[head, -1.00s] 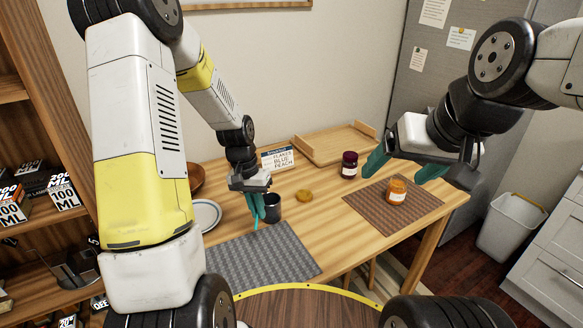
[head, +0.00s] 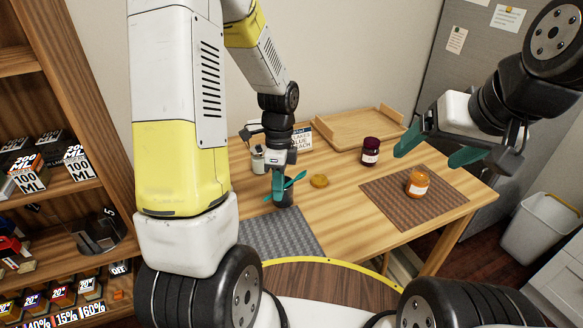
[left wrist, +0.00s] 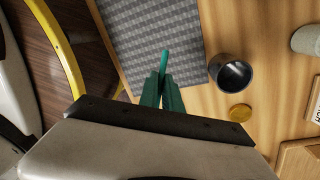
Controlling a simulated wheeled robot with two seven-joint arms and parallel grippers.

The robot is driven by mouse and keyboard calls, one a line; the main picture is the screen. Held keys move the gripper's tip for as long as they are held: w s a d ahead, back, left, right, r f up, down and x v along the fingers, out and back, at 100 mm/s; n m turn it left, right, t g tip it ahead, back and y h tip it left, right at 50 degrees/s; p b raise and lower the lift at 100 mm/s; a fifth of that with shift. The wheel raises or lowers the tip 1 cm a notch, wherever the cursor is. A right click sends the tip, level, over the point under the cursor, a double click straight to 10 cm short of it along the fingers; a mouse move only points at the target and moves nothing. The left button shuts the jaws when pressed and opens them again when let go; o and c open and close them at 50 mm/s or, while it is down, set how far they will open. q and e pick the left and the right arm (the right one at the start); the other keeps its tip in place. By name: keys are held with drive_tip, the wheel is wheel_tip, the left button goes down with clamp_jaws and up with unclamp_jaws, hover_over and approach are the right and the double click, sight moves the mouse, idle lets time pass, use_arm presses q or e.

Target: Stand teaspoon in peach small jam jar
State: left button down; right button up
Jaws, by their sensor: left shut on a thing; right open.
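My left gripper (head: 279,190) is shut on a thin teal teaspoon (left wrist: 165,60). In the left wrist view the teaspoon sticks out past the fingertips over the grey mat. In the head view a teal strip (head: 297,179) shows beside the fingers; the gripper hides part of the dark cup (head: 287,198) behind it. The cup also shows in the left wrist view (left wrist: 231,73), apart from the fingers. An orange, peach-like small jar (head: 417,184) with a white label stands upright on the brown mat. My right gripper (head: 434,150) is open and empty, above and behind this jar.
A dark red jar (head: 370,151) and a yellow disc (head: 319,181) stand near the middle. A pale jar (head: 258,160), a lettered card (head: 301,139) and a wooden tray (head: 345,137) are at the back. The grey mat (head: 280,235) is clear, as is the brown mat (head: 385,193) around the orange jar.

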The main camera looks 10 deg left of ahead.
use_arm(q)
drive_tip(key=w+a+f, duration=0.1)
drive_tip(key=w+f, duration=0.1)
drive_tip(key=w, duration=0.3)
drive_tip(key=w+a+f, duration=0.1)
drive_tip(key=w+f, duration=0.1)
drive_tip(key=w, duration=0.4)
drive_tip(key=shift+w+a+f, duration=0.2)
drive_tip(key=shift+a+f, duration=0.1)
drive_tip(key=shift+f, duration=0.6)
drive_tip(key=c, duration=1.5)
unclamp_jaws()
drive_tip(key=shift+c, duration=0.2)
